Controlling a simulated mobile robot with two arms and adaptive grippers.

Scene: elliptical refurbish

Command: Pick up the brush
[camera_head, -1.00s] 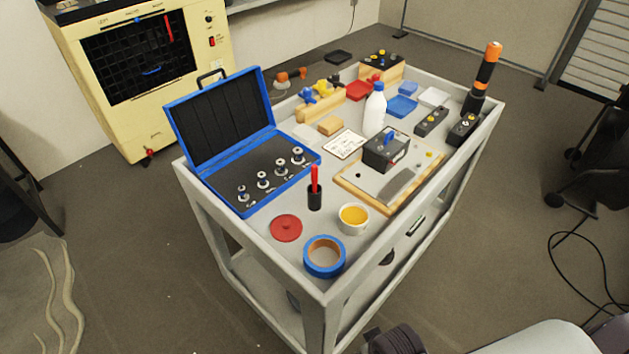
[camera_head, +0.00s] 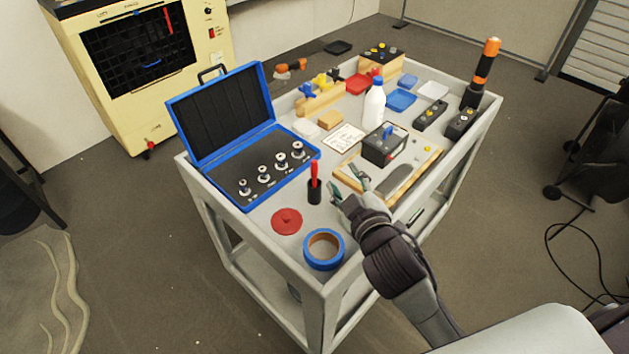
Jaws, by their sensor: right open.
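A red handle (camera_head: 314,175), which looks like the brush, stands upright in a small black cup (camera_head: 314,193) on the grey cart. Its lower end is hidden inside the cup. My right gripper (camera_head: 346,184) is open and empty, just to the right of the black cup, with its fingers pointing toward the back of the cart. A gap shows between the fingers and the red handle. My left gripper is not in view.
A red disc (camera_head: 286,221) and a blue tape roll (camera_head: 323,264) lie near the cart's front corner. An open blue case (camera_head: 225,165) stands at left. A wooden-edged board (camera_head: 428,166) with a black box (camera_head: 384,147) lies behind my right gripper. A white bottle (camera_head: 374,104) stands farther back.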

